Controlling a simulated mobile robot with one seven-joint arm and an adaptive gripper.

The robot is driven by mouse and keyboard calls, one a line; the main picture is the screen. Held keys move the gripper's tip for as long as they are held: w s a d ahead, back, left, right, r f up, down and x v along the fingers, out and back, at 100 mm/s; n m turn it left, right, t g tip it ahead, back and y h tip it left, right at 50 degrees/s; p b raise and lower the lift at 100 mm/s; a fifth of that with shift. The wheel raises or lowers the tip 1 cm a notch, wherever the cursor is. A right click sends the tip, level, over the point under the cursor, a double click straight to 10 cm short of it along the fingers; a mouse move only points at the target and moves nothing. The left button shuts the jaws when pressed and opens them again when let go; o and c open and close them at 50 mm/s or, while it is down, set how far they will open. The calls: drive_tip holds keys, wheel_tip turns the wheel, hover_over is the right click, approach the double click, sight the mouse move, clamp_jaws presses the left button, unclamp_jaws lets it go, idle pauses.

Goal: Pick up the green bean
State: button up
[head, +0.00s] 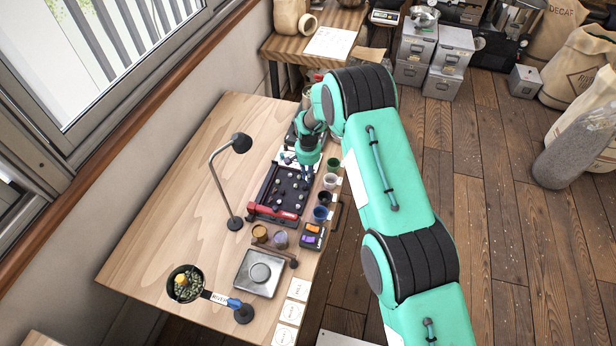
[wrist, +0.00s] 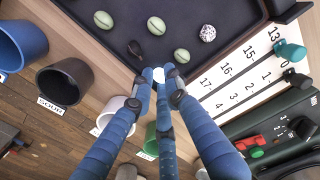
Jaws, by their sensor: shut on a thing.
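My gripper, with blue jointed fingers, is over the near edge of the dark tray (wrist: 80,8) in the wrist view (wrist: 160,82). The fingertips are closed together on a small pale thing (wrist: 170,68), mostly hidden by them; I cannot tell whether it is a green bean. Pale green beans (wrist: 156,25) (wrist: 182,55) (wrist: 103,19) lie on the tray, apart from the fingers. In the head view my gripper (head: 307,172) is at the right side of the tray (head: 272,176), where the beans are too small to tell apart.
A lamp (head: 234,222) stands left; the table's left part is clear.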

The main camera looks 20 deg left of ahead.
drive_tip(key=shift+r, duration=0.65)
wheel_tip(320, 180, up, 2)
drive_tip(key=shift+r, duration=0.1)
drive_tip(key=s+d, duration=0.2)
drive_tip(key=s, duration=0.2)
drive_tip(key=s+d, duration=0.3)
drive_tip(key=s, duration=0.2)
drive_tip(key=s+d+r, duration=0.1)
drive_tip(key=s+d, duration=0.2)
drive_tip(key=s, duration=0.1)
drive_tip(key=shift+s, duration=0.4)
drive_tip(key=shift+w, duration=0.1)
drive_tip(key=shift+w+d+r, duration=0.1)
drive_tip(key=shift+w+r, duration=0.3)
drive_tip(key=shift+w, duration=0.05)
drive_tip(key=shift+w+d+r+b, duration=0.25)
drive_tip(key=shift+w+r+b, duration=0.25)
drive_tip(key=shift+w+r, duration=0.25)
drive_tip(key=shift+w+d+r+b, duration=0.25)
drive_tip(key=shift+w+r+b, duration=0.35)
drive_tip(key=shift+r, duration=0.2)
drive_tip(key=shift+w+d+r+b, duration=0.25)
drive_tip(key=shift+w+r+b, duration=0.2)
drive_tip(key=shift+w+r, duration=0.3)
drive_tip(key=shift+s+f, duration=0.1)
drive_tip(key=shift+f, duration=0.05)
